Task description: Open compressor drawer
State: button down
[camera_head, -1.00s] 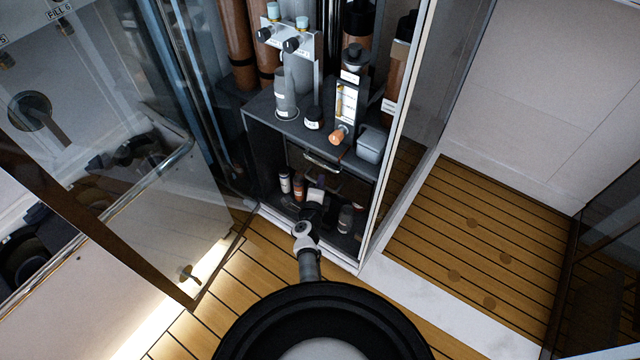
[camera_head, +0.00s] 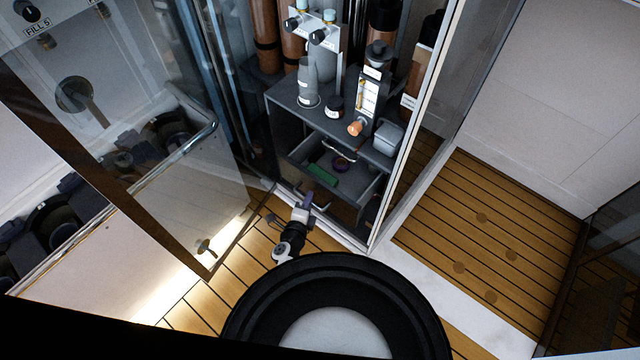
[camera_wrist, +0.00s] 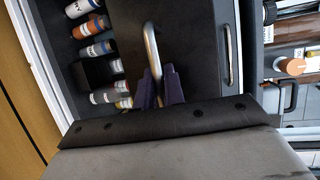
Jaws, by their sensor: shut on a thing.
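A drawer (camera_head: 296,170) in the dark cabinet is pulled out, and its open inside shows in the head view. Its dark front panel (camera_wrist: 192,25) carries a metal bar handle (camera_wrist: 151,45) in the wrist view. My gripper (camera_head: 310,197) is at this drawer's front in the head view. In the wrist view, the purple fingers of my gripper (camera_wrist: 160,85) are shut around the handle. In the head view the handle is too small to make out at the fingers.
A green item (camera_head: 322,180) and a purple ring lie in the drawer. Another handle (camera_wrist: 227,52) is on the closed panel above. Several bottles (camera_wrist: 102,50) stand in the lower space. A glass door (camera_head: 190,190) hangs open at the left. The wooden floor in front is clear.

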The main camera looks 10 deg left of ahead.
jog(key=shift+s+a, duration=0.55)
jog(key=shift+s, duration=0.3)
jog(key=shift+s+a, duration=0.55)
jog(key=shift+s, duration=0.3)
jog(key=c, duration=1.5)
grip_release()
